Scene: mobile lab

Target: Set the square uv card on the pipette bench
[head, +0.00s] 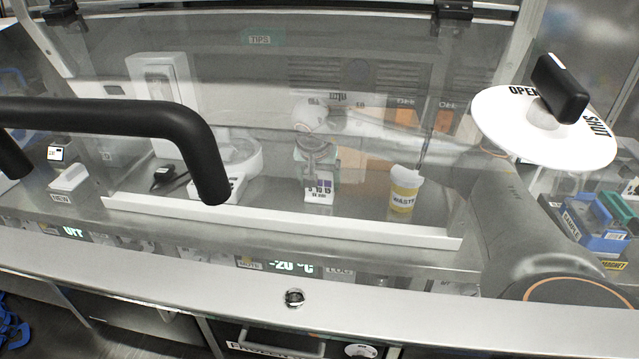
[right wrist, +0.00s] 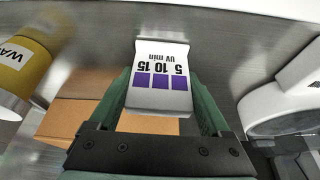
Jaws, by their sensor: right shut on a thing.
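The square UV card (head: 319,190) is white with purple squares and the print "5 10 15 UV min". It shows large in the right wrist view (right wrist: 160,85), between my green fingers. My right gripper (head: 317,172) is shut on it, pointing down behind the clear screen. The card is just above or on the steel bench top (right wrist: 225,40); I cannot tell whether it touches. My left gripper is not in view.
A yellow waste cup (head: 404,190) stands right of the card. A white device (head: 240,155) and a black item (head: 163,178) stand to the left. A low white rail (head: 280,219) runs along the front. A black handle (head: 130,118) crosses before the screen.

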